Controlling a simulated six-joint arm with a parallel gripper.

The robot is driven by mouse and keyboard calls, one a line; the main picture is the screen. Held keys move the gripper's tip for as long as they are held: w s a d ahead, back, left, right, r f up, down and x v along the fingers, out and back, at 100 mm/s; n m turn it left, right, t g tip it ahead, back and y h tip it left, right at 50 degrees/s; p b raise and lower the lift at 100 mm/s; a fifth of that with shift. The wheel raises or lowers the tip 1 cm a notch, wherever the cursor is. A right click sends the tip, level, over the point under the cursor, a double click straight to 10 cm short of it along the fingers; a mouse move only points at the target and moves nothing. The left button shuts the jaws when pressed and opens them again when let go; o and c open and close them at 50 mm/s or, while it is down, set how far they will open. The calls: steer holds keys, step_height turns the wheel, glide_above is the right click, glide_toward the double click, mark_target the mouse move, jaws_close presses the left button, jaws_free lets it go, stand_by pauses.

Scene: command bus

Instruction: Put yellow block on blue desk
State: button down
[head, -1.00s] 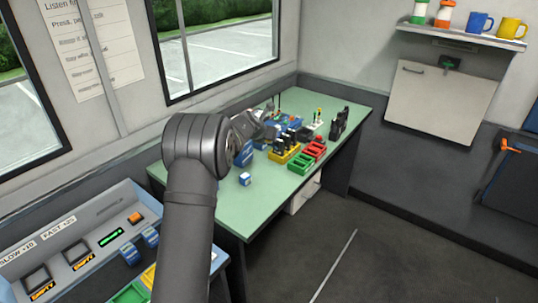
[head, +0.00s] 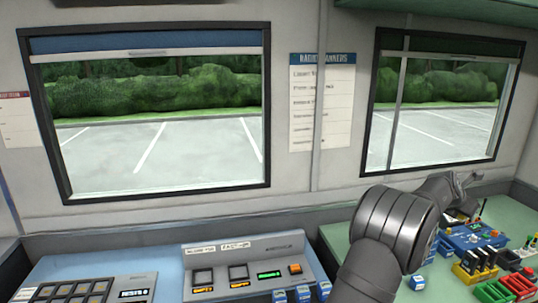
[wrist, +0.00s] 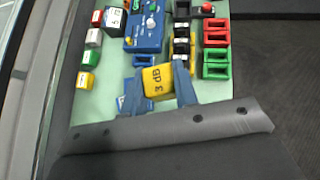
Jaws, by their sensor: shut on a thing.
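The yellow block (wrist: 157,82), marked "3 dB", is between the two fingers of my gripper (wrist: 160,84) in the wrist view. My gripper is shut on it, over the green desk (wrist: 98,106). In the head view, my arm reaches to the right over the green desk, and the block cannot be made out there. The blue desk (head: 168,270) is at the lower left of the head view, well apart from my gripper.
A blue device (wrist: 145,30) with knobs, black items (wrist: 181,40) and red and green bins (wrist: 216,60) stand near my gripper. Small coloured blocks (wrist: 88,58) line the desk's left edge. A console (head: 245,268) and a keypad panel (head: 85,289) occupy parts of the blue desk.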

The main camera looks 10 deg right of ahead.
steer(key=w+a+f+n+t+y, duration=0.1)
steer(key=w+a+f+n+t, duration=0.15)
steer(key=w+a, duration=0.75)
steer(key=w+a+f+n+t+y, duration=0.1)
steer(key=w+a+f+n+y, duration=0.15)
steer(key=w+a, duration=0.8)
steer(key=w+a+f+n+t, duration=0.1)
steer(key=w+a+n+t, duration=0.3)
steer(key=a, duration=1.2)
steer(key=a+f+n+y, duration=0.3)
steer(key=a, duration=1.5)
steer(key=a+f+n+y, duration=0.2)
steer(key=a+n+y, duration=0.15)
steer(key=a, duration=1.55)
steer(key=s+f+n+y, duration=0.3)
steer(key=s, duration=0.7)
